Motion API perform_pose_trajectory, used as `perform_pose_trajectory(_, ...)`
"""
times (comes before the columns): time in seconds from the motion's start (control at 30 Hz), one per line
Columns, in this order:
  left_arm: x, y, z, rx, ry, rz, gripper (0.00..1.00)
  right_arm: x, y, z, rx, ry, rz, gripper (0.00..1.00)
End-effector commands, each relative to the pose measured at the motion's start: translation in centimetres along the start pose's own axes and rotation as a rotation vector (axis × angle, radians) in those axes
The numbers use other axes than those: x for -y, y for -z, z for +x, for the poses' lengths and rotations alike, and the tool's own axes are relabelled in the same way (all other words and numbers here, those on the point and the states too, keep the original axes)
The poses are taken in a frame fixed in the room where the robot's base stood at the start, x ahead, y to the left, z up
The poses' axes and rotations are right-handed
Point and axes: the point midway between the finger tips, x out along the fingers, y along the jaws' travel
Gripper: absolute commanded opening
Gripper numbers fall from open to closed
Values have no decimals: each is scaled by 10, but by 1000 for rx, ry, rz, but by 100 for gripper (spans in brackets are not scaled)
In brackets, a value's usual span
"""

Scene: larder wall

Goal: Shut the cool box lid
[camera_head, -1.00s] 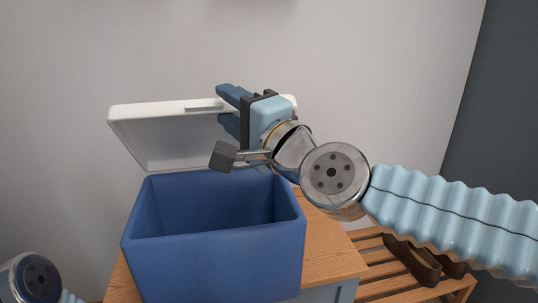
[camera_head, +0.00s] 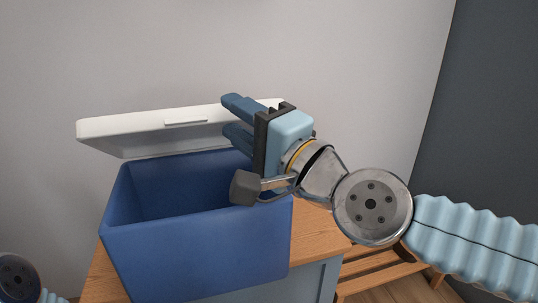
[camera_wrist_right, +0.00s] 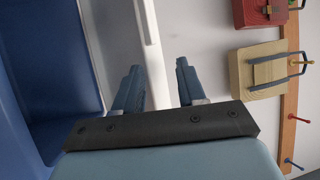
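The blue cool box (camera_head: 195,250) stands on a wooden-topped cabinet, its inside showing. Its white lid (camera_head: 150,130) is partly open, tilted over the back of the box with a gap above the rim. My right gripper (camera_head: 238,120) is at the lid's right part, one finger above and one below its edge. In the right wrist view the lid's white edge (camera_wrist_right: 150,45) runs between the spread fingers (camera_wrist_right: 158,85), nearer the left one, with a gap to the right one. The gripper hides part of the lid and the box's back right corner. My left gripper is out of view.
The wooden cabinet top (camera_head: 318,238) is bare right of the box. A slatted wooden bench (camera_head: 372,270) stands lower right.

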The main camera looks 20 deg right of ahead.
Motion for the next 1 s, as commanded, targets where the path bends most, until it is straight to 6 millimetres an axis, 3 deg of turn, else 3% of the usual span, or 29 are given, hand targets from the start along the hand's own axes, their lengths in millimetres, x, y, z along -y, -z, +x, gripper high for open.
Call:
perform_pose_trajectory(0.7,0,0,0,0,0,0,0,-22,2,-53,-1,2,-1,38)
perform_pose_trajectory(1.0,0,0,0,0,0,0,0,-25,2,-59,0,0,-1,38)
